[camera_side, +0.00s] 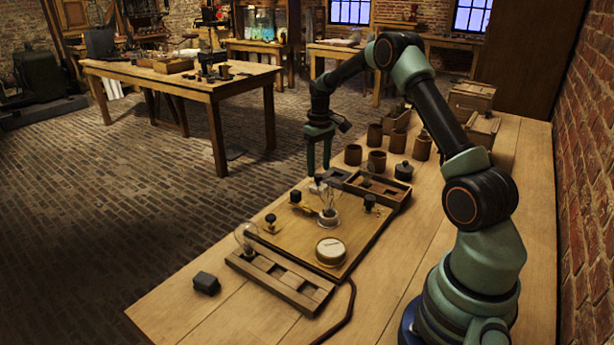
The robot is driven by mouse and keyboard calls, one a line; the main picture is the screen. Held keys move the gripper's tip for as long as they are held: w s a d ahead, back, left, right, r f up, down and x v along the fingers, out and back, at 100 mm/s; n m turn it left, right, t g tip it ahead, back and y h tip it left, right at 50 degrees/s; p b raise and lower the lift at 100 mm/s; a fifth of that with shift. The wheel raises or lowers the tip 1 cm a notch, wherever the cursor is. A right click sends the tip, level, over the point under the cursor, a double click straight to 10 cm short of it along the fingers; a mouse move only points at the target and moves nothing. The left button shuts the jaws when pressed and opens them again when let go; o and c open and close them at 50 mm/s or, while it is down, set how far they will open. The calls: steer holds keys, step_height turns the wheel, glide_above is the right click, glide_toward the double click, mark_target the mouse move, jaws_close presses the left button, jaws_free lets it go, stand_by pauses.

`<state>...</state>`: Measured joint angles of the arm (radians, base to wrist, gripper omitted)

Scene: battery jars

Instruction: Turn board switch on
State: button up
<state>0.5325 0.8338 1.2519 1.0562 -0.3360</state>
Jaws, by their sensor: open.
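The wooden board (290,240) lies flat on the workbench. Near its back left is a small brass piece with a black knob (296,196), which looks like the switch; its setting is too small to tell. Other black knobs stand at the board's left (270,220) and right (370,201). A clear bulb (328,204) stands upright mid-board and looks unlit. A round white-faced dial (331,249) sits at the front. My gripper (318,167) points down, open and empty, above the back edge of the board, behind the bulb and apart from the black knob. A small pale piece (317,184) shows below the fingertips.
A compartmented wooden tray (280,274) with another bulb (246,238) lies in front of the board. A second tray (376,188) lies behind it. Several brown jars (377,161) and a dark lidded pot (403,171) stand at the back right. A black block (206,283) sits front left.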

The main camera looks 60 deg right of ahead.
steer(key=shift+f, duration=1.15)
jaws_close()
steer(key=shift+m, duration=0.4)
steer(key=m, duration=0.5)
steer(key=shift+r+m, duration=0.1)
steer(key=shift+m, duration=0.3)
steer(key=m, duration=0.5)
steer(key=shift+w, duration=0.1)
steer(key=shift+m, duration=0.3)
